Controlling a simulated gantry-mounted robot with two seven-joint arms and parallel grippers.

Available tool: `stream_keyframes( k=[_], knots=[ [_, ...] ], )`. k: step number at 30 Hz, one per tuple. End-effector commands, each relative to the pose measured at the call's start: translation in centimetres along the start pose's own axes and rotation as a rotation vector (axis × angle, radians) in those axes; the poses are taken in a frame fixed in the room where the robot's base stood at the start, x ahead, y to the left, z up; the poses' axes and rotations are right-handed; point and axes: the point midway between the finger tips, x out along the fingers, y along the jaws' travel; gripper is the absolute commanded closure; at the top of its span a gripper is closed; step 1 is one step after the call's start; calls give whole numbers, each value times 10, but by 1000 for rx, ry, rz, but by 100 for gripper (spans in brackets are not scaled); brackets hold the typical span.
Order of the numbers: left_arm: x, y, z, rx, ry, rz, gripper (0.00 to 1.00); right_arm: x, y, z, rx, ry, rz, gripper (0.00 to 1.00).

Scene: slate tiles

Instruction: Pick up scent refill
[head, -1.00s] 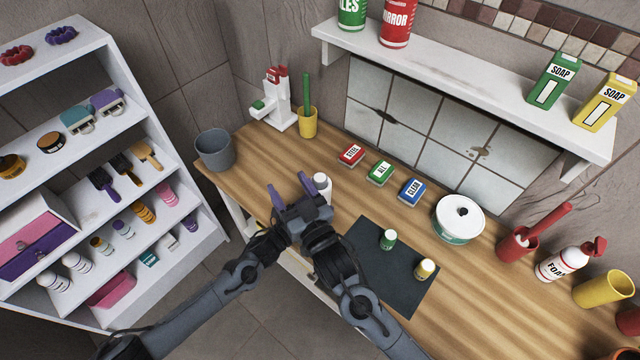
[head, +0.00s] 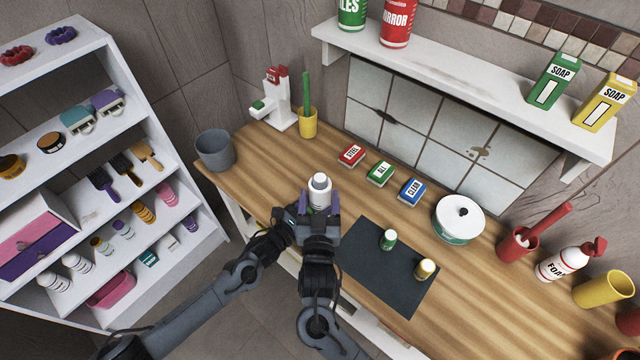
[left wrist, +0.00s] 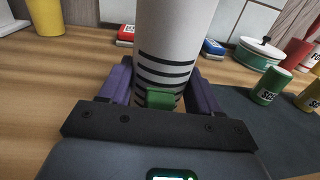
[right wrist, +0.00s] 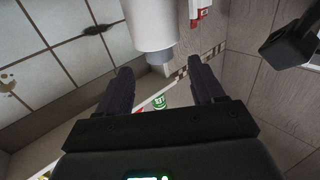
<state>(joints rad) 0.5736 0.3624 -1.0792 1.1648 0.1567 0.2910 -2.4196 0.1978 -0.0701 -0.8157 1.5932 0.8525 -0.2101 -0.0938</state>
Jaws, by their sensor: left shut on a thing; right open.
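On the dark mat (head: 378,275) stand a small green can (head: 388,240) and a small yellow can (head: 425,269); in the left wrist view the green label begins "SC".
A grey bucket (head: 215,150) and a yellow cup (head: 307,123) stand left. Wooden counter (head: 265,170) is clear left of the bottle. A loaded shelf unit (head: 95,60) is at far left.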

Motion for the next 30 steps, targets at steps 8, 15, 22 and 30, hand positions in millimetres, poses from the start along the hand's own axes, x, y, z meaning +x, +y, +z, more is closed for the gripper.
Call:
stream_keyframes(
  k=[8, 15, 22, 30],
  knots=[
    [0, 0, -1, 0, 2, 1, 71, 16, 0, 0, 1, 0, -1, 32],
    [0, 0, -1, 0, 2, 0, 71, 46, 1, -4, -1, 2, 0, 32],
    [0, 0, -1, 0, 2, 0, 71, 63, 1, -2, 1, -1, 0, 32],
    [0, 0, -1, 0, 2, 0, 71, 64, 1, -2, 2, -1, 0, 39]
  ],
)
